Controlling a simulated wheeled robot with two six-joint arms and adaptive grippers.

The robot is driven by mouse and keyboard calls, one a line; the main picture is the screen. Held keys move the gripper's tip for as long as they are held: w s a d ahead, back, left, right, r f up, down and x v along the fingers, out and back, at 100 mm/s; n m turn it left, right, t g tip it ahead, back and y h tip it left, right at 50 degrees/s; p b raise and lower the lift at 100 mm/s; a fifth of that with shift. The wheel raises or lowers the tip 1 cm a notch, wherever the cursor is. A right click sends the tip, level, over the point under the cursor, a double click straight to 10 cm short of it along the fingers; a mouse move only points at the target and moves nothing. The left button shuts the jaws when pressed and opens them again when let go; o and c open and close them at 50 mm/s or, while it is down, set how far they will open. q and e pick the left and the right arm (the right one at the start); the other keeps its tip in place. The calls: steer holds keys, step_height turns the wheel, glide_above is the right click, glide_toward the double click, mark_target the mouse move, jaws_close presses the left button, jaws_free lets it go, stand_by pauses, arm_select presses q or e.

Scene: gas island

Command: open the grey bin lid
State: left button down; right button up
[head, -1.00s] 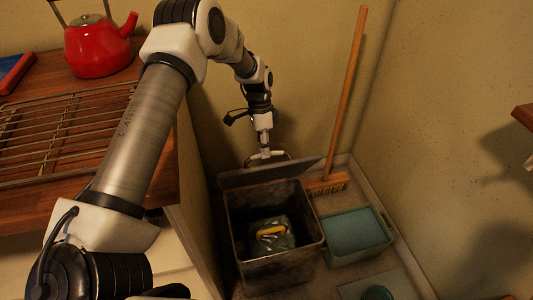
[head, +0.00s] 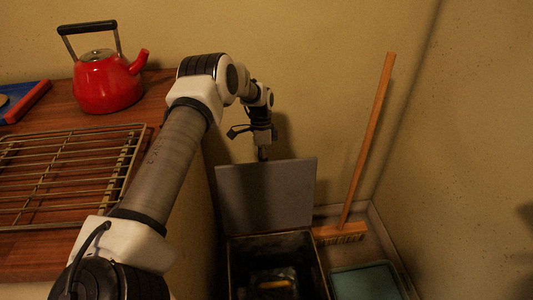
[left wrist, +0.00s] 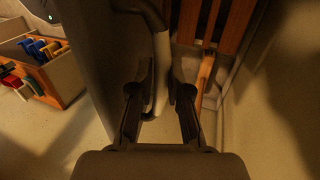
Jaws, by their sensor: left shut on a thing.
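The grey bin lid (head: 266,198) stands about upright at the back of the dark bin (head: 238,262), with its flat face toward me. The bin's mouth is uncovered and a yellow item (head: 275,284) shows inside. My left gripper (left wrist: 161,92) is shut on a pale curved bar, which looks like the lid's handle (left wrist: 161,62). In the head view the gripper comes down behind the lid's top edge, and its fingertips are hidden there. My right gripper is in neither view.
A broom (head: 368,140) leans on the wall right of the bin, beside a teal tray (head: 365,283). At left, a wooden counter (head: 158,104) holds a red kettle (head: 108,84) and a wire rack (head: 65,170). A box with coloured handles (left wrist: 60,72) shows in the wrist view.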

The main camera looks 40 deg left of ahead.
arm_select(q)
steer(key=shift+a+f, duration=0.1)
steer(key=shift+f, duration=0.1)
steer(key=c, duration=1.1)
jaws_free()
steer(key=shift+w+f, duration=0.1)
steer(key=v, duration=1.2)
steer(key=shift+w, duration=0.15)
